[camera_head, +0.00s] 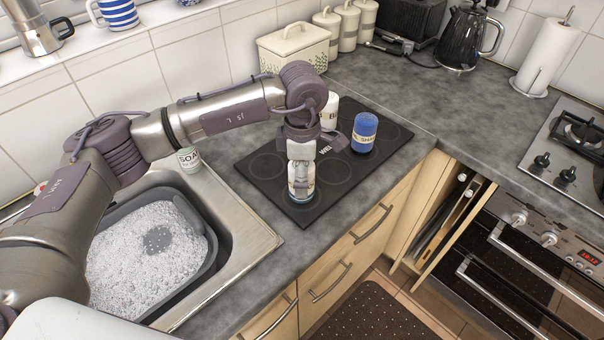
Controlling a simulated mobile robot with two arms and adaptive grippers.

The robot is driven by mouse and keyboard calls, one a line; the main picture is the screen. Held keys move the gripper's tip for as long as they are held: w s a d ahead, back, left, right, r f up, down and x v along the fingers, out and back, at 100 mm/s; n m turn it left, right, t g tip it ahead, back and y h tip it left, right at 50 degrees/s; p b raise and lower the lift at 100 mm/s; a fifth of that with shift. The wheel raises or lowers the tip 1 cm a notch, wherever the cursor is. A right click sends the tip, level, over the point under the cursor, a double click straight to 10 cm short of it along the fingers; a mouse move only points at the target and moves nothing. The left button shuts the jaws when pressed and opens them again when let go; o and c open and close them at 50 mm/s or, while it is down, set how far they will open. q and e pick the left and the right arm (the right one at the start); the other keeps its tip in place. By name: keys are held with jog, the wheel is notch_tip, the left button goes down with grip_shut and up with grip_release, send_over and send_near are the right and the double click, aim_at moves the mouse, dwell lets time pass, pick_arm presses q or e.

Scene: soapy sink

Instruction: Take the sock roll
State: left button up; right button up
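No sock roll can be clearly picked out in this view. A dark board (262,176) with ring-marked places lies on the counter right of the sink. A blue cylinder (364,133) with a pale label stands at its right side. A white cylinder (329,111) with partly hidden lettering stands behind my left arm's wrist. My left gripper (302,172) points down over the board's front part, at a small whitish jar-like thing (301,191). The gripper hides much of it, and I cannot tell whether the fingers hold it. My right gripper is not in view.
A sink holds a grey basin (208,262) of foamy water at left. A soap jar (188,159) stands on its back edge. A bread bin (294,47), canisters (347,22) and a kettle (467,40) stand behind. Counter right of the board is clear.

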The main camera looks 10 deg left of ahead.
pick_arm(q)
jog(key=shift+w+a+f, duration=0.1)
jog(key=shift+f, duration=0.95)
jog(key=c, duration=1.3)
jog(key=shift+o, duration=0.2)
jog(key=shift+r, duration=0.2)
jog(key=shift+r, duration=0.3)
jog(key=r, duration=0.1)
jog(key=d+r+b, duration=0.1)
jog(key=r+b, duration=0.1)
jog(key=shift+s+d+r, duration=0.2)
jog(key=shift+s+r, duration=0.05)
jog(key=shift+r, duration=0.1)
jog(key=s+d+r+b, duration=0.3)
jog(key=d+r, duration=0.3)
jog(key=d, duration=0.3)
jog(key=shift+s+d+r, duration=0.25)
jog(key=shift+s, duration=0.15)
